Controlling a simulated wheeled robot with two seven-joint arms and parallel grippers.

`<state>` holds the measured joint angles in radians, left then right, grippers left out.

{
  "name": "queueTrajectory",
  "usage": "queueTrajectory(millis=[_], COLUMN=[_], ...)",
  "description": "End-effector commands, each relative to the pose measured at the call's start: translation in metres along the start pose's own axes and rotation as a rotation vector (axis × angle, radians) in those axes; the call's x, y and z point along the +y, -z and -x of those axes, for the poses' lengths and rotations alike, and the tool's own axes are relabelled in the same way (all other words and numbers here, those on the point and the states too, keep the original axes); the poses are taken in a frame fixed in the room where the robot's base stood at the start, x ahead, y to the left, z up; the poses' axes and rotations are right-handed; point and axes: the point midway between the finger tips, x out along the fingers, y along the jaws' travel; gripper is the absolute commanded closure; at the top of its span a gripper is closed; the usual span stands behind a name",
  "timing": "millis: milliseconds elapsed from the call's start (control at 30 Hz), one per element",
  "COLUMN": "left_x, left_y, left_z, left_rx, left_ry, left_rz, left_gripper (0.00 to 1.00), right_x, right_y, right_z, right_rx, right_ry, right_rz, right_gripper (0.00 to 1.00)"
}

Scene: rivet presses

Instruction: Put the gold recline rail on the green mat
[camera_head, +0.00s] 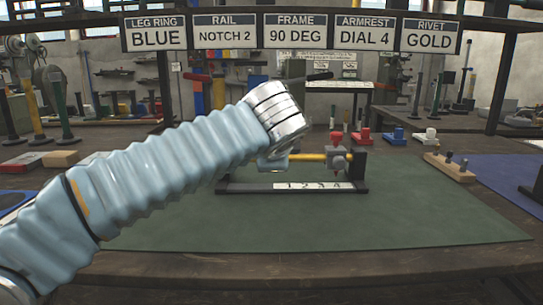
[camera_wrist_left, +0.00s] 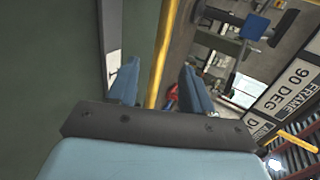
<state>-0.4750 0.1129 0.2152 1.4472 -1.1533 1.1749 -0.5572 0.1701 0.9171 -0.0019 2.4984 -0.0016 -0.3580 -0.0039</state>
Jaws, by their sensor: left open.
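The gold recline rail (camera_head: 308,157) is a yellow-gold rod held level above a dark stand with a numbered strip, with its right end at a grey block (camera_head: 337,162) topped by a red knob. The stand rests on the green mat (camera_head: 430,225). My left gripper (camera_head: 275,160) is at the left part of the rod, partly hidden by my wrist. In the left wrist view the gold rod (camera_wrist_left: 162,50) runs between the two blue fingers (camera_wrist_left: 160,88), which are open. Whether they touch it cannot be told. My right gripper is not in view.
Signs hang overhead, including one reading rivet gold (camera_head: 430,37). Small red, blue and white pieces stand behind. The mat's front right is clear.

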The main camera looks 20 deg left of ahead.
Motion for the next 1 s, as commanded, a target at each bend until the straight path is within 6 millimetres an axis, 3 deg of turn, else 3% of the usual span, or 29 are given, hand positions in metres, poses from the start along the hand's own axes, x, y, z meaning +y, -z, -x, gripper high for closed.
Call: queueTrajectory(millis=[100,300,1000], left_x=[-0.001,0.0,0.0], left_y=[0.0,0.0,0.0], left_z=[0.023,0.039,0.04], left_rx=[0.001,0.001,0.0], left_ry=[0.001,0.0,0.0], left_rz=[0.0,-0.001,-0.001], left_gripper=[0.5,0.5,0.5], right_x=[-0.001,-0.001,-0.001], right_y=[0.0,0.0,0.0], right_z=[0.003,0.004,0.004], right_rx=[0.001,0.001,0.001], right_ry=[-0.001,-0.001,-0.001], right_rz=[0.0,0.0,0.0], right_gripper=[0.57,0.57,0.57])
